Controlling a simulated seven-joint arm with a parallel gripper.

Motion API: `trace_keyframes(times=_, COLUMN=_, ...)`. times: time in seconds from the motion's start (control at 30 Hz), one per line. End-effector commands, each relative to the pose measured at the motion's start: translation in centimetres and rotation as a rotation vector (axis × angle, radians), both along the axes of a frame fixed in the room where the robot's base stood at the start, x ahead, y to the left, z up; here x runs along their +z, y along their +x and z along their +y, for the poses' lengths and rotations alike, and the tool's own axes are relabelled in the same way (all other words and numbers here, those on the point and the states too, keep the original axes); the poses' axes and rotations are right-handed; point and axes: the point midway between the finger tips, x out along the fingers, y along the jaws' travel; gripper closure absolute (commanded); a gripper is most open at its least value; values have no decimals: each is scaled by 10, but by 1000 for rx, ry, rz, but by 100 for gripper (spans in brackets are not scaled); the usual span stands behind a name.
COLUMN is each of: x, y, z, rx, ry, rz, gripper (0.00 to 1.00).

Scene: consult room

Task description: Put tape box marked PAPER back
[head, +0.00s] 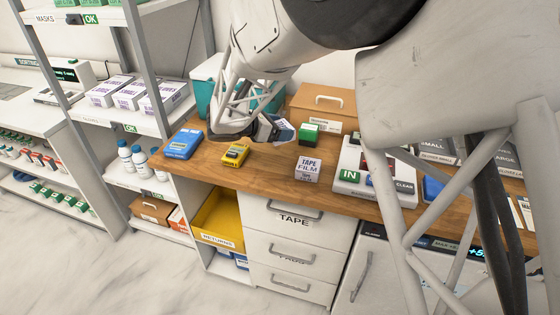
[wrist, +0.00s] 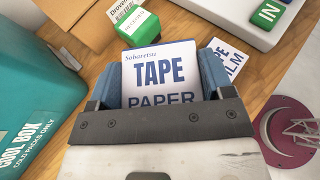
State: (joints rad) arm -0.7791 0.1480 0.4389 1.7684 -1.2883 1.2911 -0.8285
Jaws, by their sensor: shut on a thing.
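The tape box marked PAPER (wrist: 160,72) is between the blue fingers of my gripper (wrist: 160,88) in the wrist view, its label facing the camera. My gripper is shut on it, above the wooden counter. In the head view my gripper (head: 270,132) is over the back of the counter, and the held box shows only in part beside the fingers. A tape box marked FILM (head: 308,169) stands at the counter's front; it also shows in the wrist view (wrist: 232,52). The drawer labelled TAPE (head: 294,219) is below the counter and looks shut.
A teal cool box (wrist: 35,85) stands close left of my gripper. A blue box (head: 183,144) and a yellow device (head: 235,154) lie on the left counter. A yellow returns bin (head: 219,220) sits below.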

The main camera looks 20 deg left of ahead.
Motion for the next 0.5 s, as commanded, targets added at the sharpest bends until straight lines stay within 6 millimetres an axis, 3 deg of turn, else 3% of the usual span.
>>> trace_keyframes(times=0.5, x=-57, y=0, z=0, rx=-1, ry=-1, rz=1, gripper=50)
